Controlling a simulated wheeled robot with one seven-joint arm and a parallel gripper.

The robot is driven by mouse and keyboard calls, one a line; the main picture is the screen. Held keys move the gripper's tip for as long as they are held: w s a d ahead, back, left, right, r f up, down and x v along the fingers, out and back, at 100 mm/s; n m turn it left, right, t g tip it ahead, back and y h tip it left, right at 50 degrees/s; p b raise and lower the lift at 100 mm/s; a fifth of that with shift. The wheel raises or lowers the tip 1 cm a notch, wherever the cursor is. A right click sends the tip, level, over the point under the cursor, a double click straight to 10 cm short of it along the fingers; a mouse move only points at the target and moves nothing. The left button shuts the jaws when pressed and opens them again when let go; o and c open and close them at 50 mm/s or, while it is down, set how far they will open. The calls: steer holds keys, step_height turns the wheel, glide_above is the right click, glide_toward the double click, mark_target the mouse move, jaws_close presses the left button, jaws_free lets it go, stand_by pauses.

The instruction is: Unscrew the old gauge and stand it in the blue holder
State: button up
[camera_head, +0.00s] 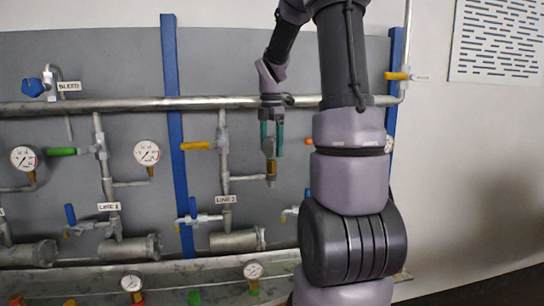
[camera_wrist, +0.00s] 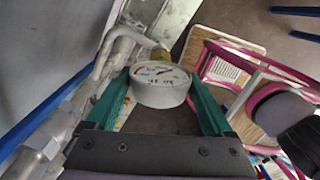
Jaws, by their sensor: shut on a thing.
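My gripper (camera_head: 271,150) points down with its green fingers shut on a gauge, which is the old gauge by its place. In the wrist view, the gauge (camera_wrist: 161,85) shows a white dial between the green fingers, with a brass fitting (camera_wrist: 158,55) beyond it. In the head view the gauge's brass part (camera_head: 270,166) sits at the upturned end of the side pipe (camera_head: 248,178) by the LINE 3 label. I cannot tell whether its thread is still engaged. I cannot make out the blue holder; my arm covers part of the shelf.
A shelf (camera_head: 205,284) below carries a gauge by a red part (camera_head: 132,283) and another by a green part (camera_head: 253,271). Yellow (camera_head: 196,146) and blue (camera_head: 193,207) valve handles stick out nearby. A blue upright (camera_head: 175,120) stands left, and a thick pipe (camera_head: 200,104) runs across behind.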

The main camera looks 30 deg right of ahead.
steer(key=n, duration=0.3)
steer(key=o, duration=1.3)
step_height(320, 180, up, 11)
steer(key=shift+f, duration=0.1)
